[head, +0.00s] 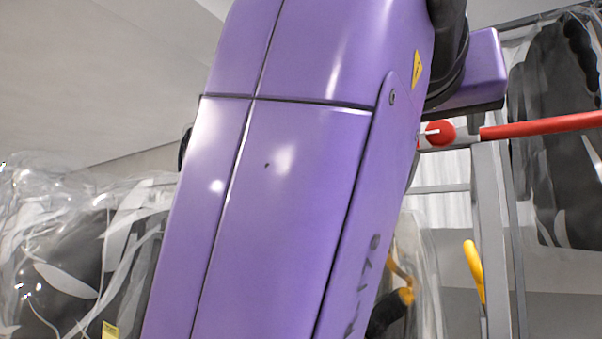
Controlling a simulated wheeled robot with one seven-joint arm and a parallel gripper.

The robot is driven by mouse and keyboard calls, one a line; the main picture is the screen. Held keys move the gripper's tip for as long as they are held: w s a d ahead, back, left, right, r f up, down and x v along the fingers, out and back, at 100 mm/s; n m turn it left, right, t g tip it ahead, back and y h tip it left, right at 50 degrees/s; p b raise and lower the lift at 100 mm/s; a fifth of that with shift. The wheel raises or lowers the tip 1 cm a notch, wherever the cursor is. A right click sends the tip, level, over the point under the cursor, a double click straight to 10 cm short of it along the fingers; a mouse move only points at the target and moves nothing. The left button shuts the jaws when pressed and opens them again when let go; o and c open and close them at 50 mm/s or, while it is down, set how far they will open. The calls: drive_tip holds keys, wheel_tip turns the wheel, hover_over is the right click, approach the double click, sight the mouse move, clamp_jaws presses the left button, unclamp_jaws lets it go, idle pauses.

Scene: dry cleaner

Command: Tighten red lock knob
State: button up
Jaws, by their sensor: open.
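A round red piece (442,133), which looks like the red lock knob, shows just right of my purple arm, with a small pale pin on its left side. It sits by a pale fitting at the top of a grey upright post (489,220). My arm covers the area to its left, so I cannot tell what lies behind there. My gripper is not visible; my large purple arm links fill the middle of the view, and another purple part of mine stands above the red piece.
A red bar (545,126) runs right from the post. Dark garments in clear plastic hang at the right (565,130) and left (75,255). A yellow curved handle (474,272) is beside the post. A dark, orange-tipped item (388,310) is low behind my arm.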

drive_tip(key=shift+x, duration=0.85)
clamp_jaws()
